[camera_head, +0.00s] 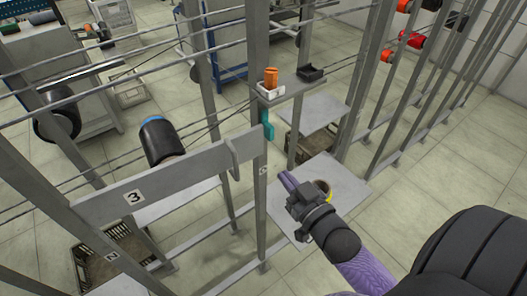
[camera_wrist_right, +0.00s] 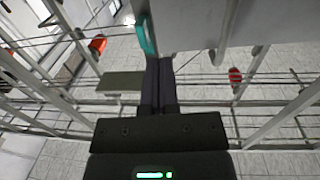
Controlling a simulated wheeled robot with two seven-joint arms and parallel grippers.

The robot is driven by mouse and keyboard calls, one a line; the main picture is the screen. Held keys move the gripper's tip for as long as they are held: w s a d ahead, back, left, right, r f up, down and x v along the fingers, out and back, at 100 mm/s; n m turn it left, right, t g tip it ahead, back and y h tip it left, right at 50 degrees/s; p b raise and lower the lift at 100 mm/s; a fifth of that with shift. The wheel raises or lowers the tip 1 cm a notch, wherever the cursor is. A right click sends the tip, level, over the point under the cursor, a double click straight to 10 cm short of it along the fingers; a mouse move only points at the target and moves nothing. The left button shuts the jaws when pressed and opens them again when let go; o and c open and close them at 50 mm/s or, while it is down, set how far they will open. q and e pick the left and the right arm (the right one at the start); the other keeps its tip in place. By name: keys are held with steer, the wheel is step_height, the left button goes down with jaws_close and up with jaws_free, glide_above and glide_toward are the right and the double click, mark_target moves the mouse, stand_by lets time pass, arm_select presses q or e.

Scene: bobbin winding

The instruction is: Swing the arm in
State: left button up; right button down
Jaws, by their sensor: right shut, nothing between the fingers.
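A grey metal bar (camera_head: 150,187) with a white label "3" runs across the frame in the head view. Its right end meets an upright near a bent grey hook piece (camera_head: 233,158). A small teal piece (camera_head: 267,125) hangs at the post behind it. A teal piece also shows in the right wrist view (camera_wrist_right: 146,36), just ahead and left of the fingers. My right gripper (camera_head: 287,181) is shut and empty, to the right of the upright and below the teal piece. Its dark fingers (camera_wrist_right: 159,64) lie side by side in the wrist view. My left gripper is out of view.
A black roll (camera_head: 161,140) sits behind the bar. A yellow-edged ring (camera_head: 323,188) is partly hidden by my gripper. Uprights and thin rails crowd the space.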

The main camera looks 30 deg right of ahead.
mark_target(260, 148)
steer(key=w, duration=0.8)
steer(key=shift+b, duration=0.3)
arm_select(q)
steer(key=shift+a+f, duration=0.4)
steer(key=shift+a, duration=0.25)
arm_select(e)
steer(key=shift+w, duration=0.35)
steer(key=w+n+y+b, duration=0.1)
steer(key=w+y+b, duration=0.1)
steer(key=w, duration=0.1)
steer(key=shift+w+f, duration=0.1)
steer(key=shift+f, duration=0.05)
steer(key=shift+w, duration=0.25)
steer(key=shift+d+r, duration=0.1)
steer(key=shift+r, duration=0.2)
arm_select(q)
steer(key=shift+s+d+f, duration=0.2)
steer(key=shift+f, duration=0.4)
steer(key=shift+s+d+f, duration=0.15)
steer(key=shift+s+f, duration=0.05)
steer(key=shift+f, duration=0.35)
arm_select(e)
steer(key=shift+r, duration=0.15)
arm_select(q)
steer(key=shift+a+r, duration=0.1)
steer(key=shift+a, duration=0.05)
